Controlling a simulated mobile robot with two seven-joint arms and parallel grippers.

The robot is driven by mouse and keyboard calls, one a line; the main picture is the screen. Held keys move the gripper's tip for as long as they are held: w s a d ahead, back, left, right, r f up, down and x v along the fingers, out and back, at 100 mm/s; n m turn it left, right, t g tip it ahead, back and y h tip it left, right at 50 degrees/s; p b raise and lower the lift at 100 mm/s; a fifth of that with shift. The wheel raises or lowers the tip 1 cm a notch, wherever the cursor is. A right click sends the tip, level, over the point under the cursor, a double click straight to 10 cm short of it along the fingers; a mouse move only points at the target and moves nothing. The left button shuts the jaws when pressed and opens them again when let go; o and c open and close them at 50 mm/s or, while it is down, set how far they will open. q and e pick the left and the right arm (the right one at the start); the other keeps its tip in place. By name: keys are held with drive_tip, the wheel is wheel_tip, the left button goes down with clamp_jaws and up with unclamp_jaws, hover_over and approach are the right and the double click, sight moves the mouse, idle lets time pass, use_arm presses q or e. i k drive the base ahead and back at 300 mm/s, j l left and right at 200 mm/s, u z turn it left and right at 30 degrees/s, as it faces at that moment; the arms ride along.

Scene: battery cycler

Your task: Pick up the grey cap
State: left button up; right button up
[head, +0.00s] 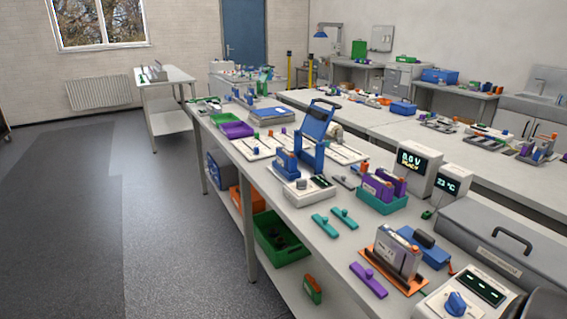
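A small grey bar-shaped piece (345,182), which looks like the grey cap, lies on the long white bench (233,150) between the white device with a dark display and the teal tray of purple cells. It is small in this view, so its details are hard to make out. Similar caps lie nearer: two teal caps (325,226) and a purple cap (368,280). Neither of my grippers shows in the head view.
A teal tray (382,203) stands right of the grey piece. A blue-handled press (315,135) stands behind it. A large grey case (500,235) and an orange-based holder (395,268) are at the right front. Open floor (180,230) lies left of the bench.

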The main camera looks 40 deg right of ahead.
sight(342, 181)
drive_tip(key=i+j+z, duration=0.1)
drive_tip(key=i+z, duration=0.3)
drive_tip(key=i, duration=1.05)
drive_tip(key=i+z, duration=0.35)
drive_tip(key=i, duration=0.4)
drive_tip(key=i+j+z, duration=0.15)
drive_tip(key=i+z, duration=0.2)
drive_tip(key=i, duration=0.35)
